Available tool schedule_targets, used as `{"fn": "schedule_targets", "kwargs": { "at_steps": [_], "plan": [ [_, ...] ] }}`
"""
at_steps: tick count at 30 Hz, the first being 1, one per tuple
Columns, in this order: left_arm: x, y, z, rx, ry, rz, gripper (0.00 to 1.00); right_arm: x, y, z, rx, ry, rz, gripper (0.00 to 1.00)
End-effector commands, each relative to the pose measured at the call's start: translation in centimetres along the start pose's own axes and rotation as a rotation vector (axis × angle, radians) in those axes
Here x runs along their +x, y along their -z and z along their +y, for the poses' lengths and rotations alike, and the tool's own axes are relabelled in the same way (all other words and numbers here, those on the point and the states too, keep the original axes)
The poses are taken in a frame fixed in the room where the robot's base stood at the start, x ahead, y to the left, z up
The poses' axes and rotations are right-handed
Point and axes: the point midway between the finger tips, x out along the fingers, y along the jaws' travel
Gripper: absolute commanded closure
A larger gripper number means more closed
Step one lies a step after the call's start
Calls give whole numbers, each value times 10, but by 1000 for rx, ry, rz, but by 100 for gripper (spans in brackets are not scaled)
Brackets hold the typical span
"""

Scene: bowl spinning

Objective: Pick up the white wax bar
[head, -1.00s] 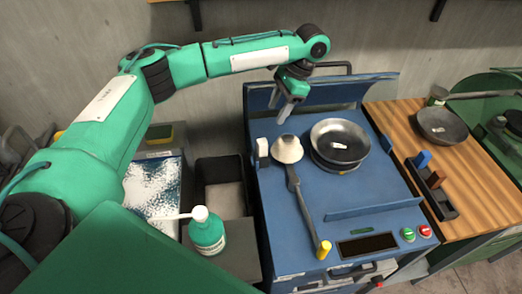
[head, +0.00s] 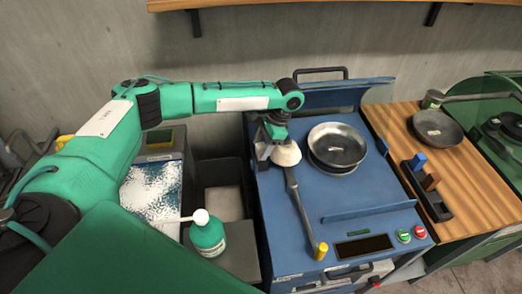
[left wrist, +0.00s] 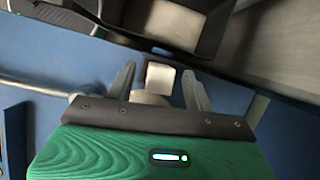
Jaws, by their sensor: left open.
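The white wax bar (left wrist: 160,78) shows in the left wrist view as a small pale block between my two fingers, with a gap on either side. My left gripper (left wrist: 159,86) is open around it and has not closed on it. In the head view my left gripper (head: 270,148) is low over the left edge of the blue machine (head: 362,198), pointing down. It hides most of the bar there. A white cone-shaped piece (head: 287,154) is just right of the gripper. My right gripper is not in view.
A long-handled tool (head: 303,215) lies below the cone. Metal bowls (head: 337,146) sit to the right. Dark bins (head: 222,185) and a green bottle (head: 207,235) are left of the machine. A wooden table (head: 458,170) stands at the right.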

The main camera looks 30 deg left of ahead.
Motion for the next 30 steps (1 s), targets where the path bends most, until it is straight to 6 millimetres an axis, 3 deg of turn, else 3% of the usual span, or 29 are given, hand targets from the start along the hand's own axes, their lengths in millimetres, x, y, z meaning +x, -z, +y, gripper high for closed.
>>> {"fn": "schedule_targets", "kwargs": {
  "at_steps": [10, 15, 18, 30],
  "plan": [
    [10, 0, 0, 0, 0, 0, 49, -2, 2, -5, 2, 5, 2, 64],
    [9, 0, 0, 1, 0, 0, 83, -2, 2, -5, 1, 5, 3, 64],
    [9, 0, 0, 1, 0, 0, 98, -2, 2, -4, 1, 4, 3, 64],
    [2, -2, 0, 1, 0, 2, 98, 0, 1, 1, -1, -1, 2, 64]
  ]
}}
